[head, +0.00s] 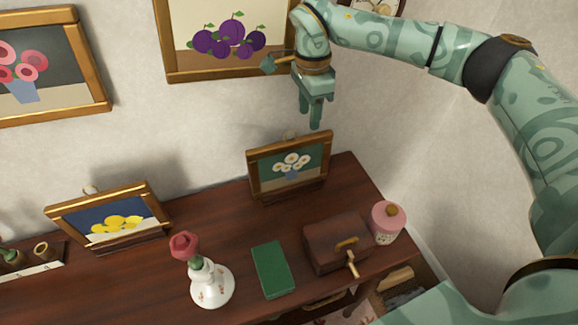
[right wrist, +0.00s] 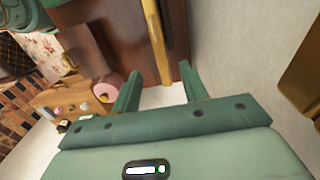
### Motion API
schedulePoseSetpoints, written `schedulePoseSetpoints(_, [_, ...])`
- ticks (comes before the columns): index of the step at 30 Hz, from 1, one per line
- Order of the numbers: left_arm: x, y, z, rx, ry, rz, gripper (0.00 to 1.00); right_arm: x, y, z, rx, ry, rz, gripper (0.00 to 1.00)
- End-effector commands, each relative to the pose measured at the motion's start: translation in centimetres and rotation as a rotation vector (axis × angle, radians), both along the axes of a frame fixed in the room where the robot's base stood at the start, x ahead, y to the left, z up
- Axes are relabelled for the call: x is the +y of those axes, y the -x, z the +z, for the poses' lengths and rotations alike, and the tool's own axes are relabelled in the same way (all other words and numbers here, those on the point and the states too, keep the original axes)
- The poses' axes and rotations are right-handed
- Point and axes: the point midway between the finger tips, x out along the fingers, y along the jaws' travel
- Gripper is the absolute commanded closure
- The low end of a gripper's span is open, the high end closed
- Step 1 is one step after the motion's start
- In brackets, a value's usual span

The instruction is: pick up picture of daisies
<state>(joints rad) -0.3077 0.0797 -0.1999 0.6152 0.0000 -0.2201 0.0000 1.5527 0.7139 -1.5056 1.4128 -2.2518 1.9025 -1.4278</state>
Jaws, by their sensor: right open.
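The picture of daisies (head: 290,163), white flowers on dark green in a gold-brown frame, stands leaning back on the dark wooden cabinet top near the wall. My right gripper (head: 316,118) is open, fingers pointing down, just above the frame's top right part and apart from it in the head view. In the right wrist view, a gold-brown frame edge (right wrist: 154,40), likely this picture's, lies beyond the gap between the two open fingers (right wrist: 161,86). Nothing is between the fingers. My left gripper is not in view.
A picture of lemons (head: 115,222), white vase with a rose (head: 211,286), green book (head: 271,270), brown box (head: 337,243) and pink jar (head: 388,222) share the cabinet top (head: 235,232). A plum picture (head: 225,50) hangs on the wall beside my right wrist.

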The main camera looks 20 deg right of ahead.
Motion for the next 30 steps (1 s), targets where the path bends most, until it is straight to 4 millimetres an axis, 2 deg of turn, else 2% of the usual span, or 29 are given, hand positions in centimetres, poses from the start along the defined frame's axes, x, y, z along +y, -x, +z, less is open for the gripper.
schedulePoseSetpoints(1, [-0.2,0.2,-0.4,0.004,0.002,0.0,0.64,0.0,0.1,-1.4,0.004,0.0,0.001,0.56])
schedulePoseSetpoints(3, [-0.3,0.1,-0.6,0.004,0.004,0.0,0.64,0.1,0.0,-2.4,0.002,0.0,0.001,0.56])
schedulePoseSetpoints(9, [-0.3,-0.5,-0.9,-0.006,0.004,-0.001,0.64,0.1,0.0,-3.9,0.001,0.0,0.0,0.56])
schedulePoseSetpoints(16, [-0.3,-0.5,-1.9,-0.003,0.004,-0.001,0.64,0.2,0.0,-7.8,0.004,0.0,0.0,0.56])
schedulePoseSetpoints(20, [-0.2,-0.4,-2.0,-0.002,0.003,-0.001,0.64,0.2,0.0,-8.6,0.0,0.0,0.0,0.56])
schedulePoseSetpoints(26, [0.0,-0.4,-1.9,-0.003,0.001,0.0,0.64,0.2,0.0,-8.6,-0.001,0.0,0.0,0.56])
schedulePoseSetpoints(29, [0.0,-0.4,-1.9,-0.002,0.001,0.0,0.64,0.2,0.0,-8.6,-0.001,0.0,0.0,0.81])
schedulePoseSetpoints(30, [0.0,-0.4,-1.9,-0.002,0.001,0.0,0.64,0.2,0.0,-8.5,-0.001,0.0,0.0,0.93])
